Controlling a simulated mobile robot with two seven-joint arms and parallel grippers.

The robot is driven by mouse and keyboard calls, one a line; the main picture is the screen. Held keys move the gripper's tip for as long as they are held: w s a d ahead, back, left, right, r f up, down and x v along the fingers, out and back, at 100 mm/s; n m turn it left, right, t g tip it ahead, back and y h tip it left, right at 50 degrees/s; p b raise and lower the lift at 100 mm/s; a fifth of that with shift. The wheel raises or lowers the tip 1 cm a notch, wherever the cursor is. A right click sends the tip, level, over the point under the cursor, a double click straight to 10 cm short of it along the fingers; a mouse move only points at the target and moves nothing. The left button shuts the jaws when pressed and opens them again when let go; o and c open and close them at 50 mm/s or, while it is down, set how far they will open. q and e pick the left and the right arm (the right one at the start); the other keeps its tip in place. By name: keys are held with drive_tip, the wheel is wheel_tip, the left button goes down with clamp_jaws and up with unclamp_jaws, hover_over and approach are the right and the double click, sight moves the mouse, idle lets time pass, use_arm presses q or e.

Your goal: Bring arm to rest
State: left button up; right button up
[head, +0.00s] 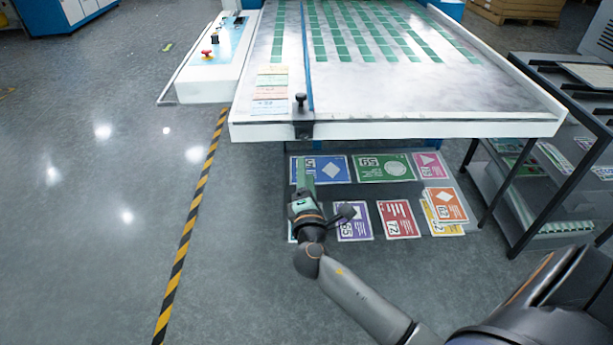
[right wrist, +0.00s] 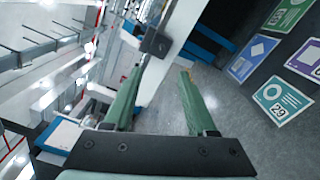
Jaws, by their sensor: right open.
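My right arm (head: 365,300) reaches in from the lower right in the head view. Its gripper (head: 305,172) with green fingers is just below the near edge of the large white-framed table (head: 400,129). In the right wrist view the two green fingers (right wrist: 160,72) are spread apart with nothing between them. A black clamp-like fitting with a knob (head: 303,125) sits on the table's near edge, close beyond the fingers; it also shows between the fingers in the right wrist view (right wrist: 157,42). My left gripper is not in view.
Several coloured cards, one of them green (head: 384,167), lie low under and before the table. A dark shelf rack (head: 545,190) stands at the right. A control panel with a red button (head: 207,53) is at the upper left. Open floor (head: 90,230) lies left of the striped line (head: 190,225).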

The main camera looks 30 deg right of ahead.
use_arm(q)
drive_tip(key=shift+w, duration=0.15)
use_arm(e)
drive_tip(key=shift+s+a, duration=0.1)
drive_tip(key=shift+s, duration=0.15)
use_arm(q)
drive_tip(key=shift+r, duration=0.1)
use_arm(e)
drive_tip(key=s+a+f+m+g+y+p, duration=0.4)
drive_tip(key=s+a+f+m+y+p, duration=0.25)
drive_tip(key=s+f, duration=0.35)
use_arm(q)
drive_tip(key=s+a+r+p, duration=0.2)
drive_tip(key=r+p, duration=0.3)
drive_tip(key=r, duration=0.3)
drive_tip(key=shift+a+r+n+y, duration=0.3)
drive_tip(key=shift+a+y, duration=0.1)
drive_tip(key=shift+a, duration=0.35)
use_arm(e)
drive_tip(key=s+a+m+g+y, duration=0.2)
drive_tip(key=s+a+m+y, duration=0.3)
drive_tip(key=s, duration=0.8)
drive_tip(key=a+m, duration=0.2)
drive_tip(key=a, duration=0.1)
drive_tip(key=shift+a+f, duration=0.2)
drive_tip(key=shift+f, duration=0.05)
